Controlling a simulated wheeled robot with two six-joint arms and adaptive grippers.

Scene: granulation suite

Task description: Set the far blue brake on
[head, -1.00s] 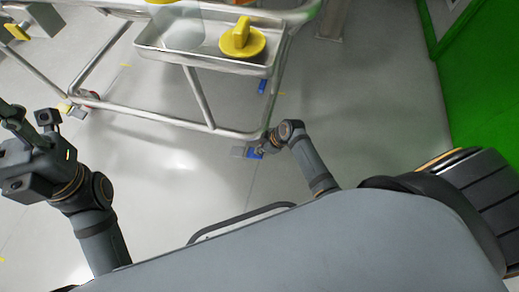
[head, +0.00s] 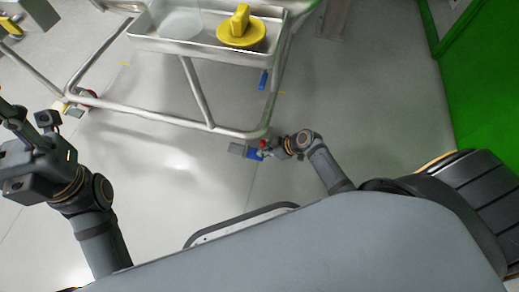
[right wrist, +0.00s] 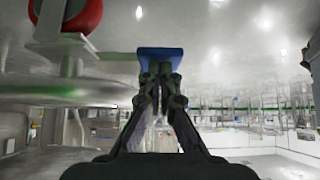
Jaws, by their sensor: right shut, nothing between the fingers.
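Two blue brake pedals show on the cart's right side in the head view. The farther blue brake (head: 263,80) is below the tray, with no gripper near it. My right gripper (head: 268,148) is shut and empty just right of this nearer pedal. In the right wrist view, a blue pedal (right wrist: 160,54) lies right at the fingertips of my right gripper (right wrist: 159,72); contact is unclear. My left gripper (head: 12,118) is at the left edge; its fingers are unclear.
The steel cart frame (head: 150,116) carries a tray (head: 190,48) with a yellow knobbed lid (head: 240,32). A red wheel (right wrist: 76,14) shows in the right wrist view. A green wall (head: 490,90) stands at right. The floor between cart and wall is clear.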

